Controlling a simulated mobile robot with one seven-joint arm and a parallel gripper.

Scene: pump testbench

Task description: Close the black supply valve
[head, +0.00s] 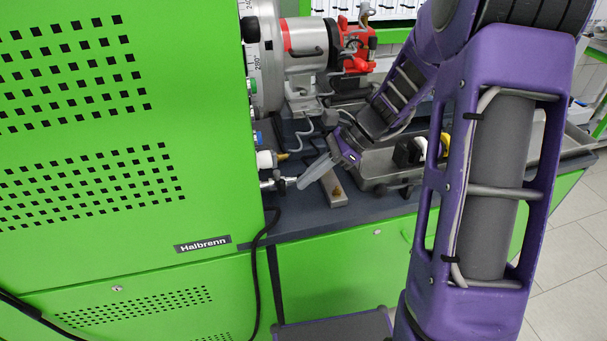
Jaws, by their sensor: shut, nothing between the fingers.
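My gripper (303,183) is shut, with its pale grey fingers pointing down and left. The fingertips are beside a small metal fitting (272,184) with a dark end that sticks out from the right side of the green cabinet. I cannot tell whether they touch it. This fitting may be the black supply valve, but it is small and partly hidden by the fingers, so its handle position cannot be told. A white fitting with a yellow part (267,158) sits just above it.
The green cabinet (120,215) fills the left side. A motor unit (303,45) stands behind my gripper. A metal tray (375,182) holding black and yellow items lies right on the dark worktop (335,226). A flat metal bar (334,189) lies near my fingers. A black cable (257,265) hangs in front.

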